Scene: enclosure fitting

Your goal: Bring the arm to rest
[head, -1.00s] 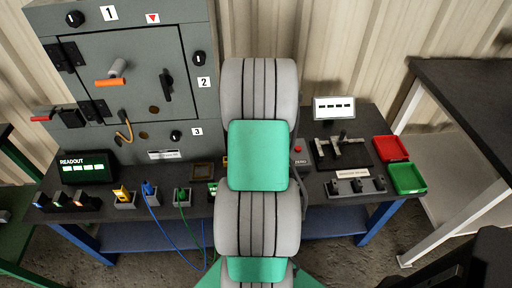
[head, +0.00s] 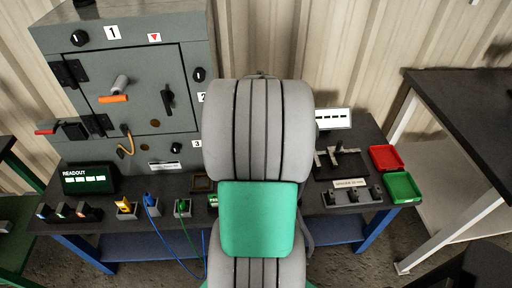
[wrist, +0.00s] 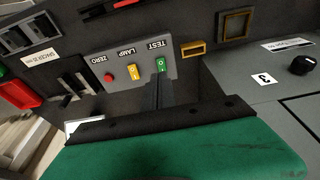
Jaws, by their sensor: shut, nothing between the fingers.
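My arm rises through the middle of the head view, with grey and green links covering the bench centre. My gripper is hidden behind it there. In the wrist view my gripper (wrist: 160,92) shows as narrow dark fingers, shut with nothing between them. They point toward a small panel (wrist: 178,69) with a green TEST switch (wrist: 161,65), a yellow LAMP switch (wrist: 133,72) and a red ZERO button (wrist: 107,75). Whether the fingertips touch the panel, I cannot tell.
A grey enclosure (head: 140,130) with a closed door stands at the left. The readout box (head: 88,179), cabled plugs, a red tray (head: 386,158) and a green tray (head: 403,187) are on the bench. A dark table (head: 465,110) stands at the right.

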